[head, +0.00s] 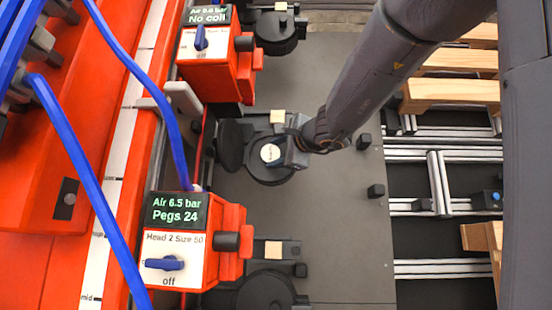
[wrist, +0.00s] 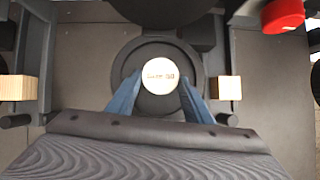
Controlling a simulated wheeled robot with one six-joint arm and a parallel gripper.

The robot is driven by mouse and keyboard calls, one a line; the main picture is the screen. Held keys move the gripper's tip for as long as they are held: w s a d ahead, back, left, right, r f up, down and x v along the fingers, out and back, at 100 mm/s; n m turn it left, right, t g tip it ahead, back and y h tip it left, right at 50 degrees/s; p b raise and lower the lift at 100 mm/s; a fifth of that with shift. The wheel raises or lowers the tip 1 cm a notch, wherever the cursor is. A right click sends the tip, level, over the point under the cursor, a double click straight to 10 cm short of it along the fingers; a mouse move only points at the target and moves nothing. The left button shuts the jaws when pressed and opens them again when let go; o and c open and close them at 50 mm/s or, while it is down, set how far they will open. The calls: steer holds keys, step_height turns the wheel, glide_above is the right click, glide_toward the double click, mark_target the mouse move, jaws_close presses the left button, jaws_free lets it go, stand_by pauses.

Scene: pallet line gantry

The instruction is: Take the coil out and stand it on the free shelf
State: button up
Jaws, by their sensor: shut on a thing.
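A dark round coil (head: 265,174) with a white round label (head: 270,153) sits in the middle one of the dark round holders along the orange machine. It also shows in the wrist view as a dark disc (wrist: 160,104) under the pale label (wrist: 160,76), whose print is too small to read. My gripper (head: 284,152) reaches in from the upper right and is shut on the coil's hub. In the wrist view its two blue-grey fingers (wrist: 160,92) stand on either side of the hub. A dark round lid (head: 230,146) stands open at the left. I cannot make out the free shelf.
The upper orange unit (head: 208,70) reads "No coil". The lower unit (head: 225,245) reads "Air 6.5 bar, Pegs 24" and "Head 2 Size 50"; its blue knob (head: 165,263) points sideways. Blue hoses (head: 145,80) cross the left. The grey panel (head: 330,230) is mostly clear. Wooden pallet slats (head: 450,95) lie right.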

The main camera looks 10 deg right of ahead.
steer(key=s+a+p, duration=0.1)
steer(key=s+a, duration=0.1)
steer(key=s, duration=0.5)
steer(key=s+a+p, duration=0.1)
steer(key=s+a, duration=0.1)
steer(key=s, duration=0.6)
steer(key=shift+a, duration=0.4)
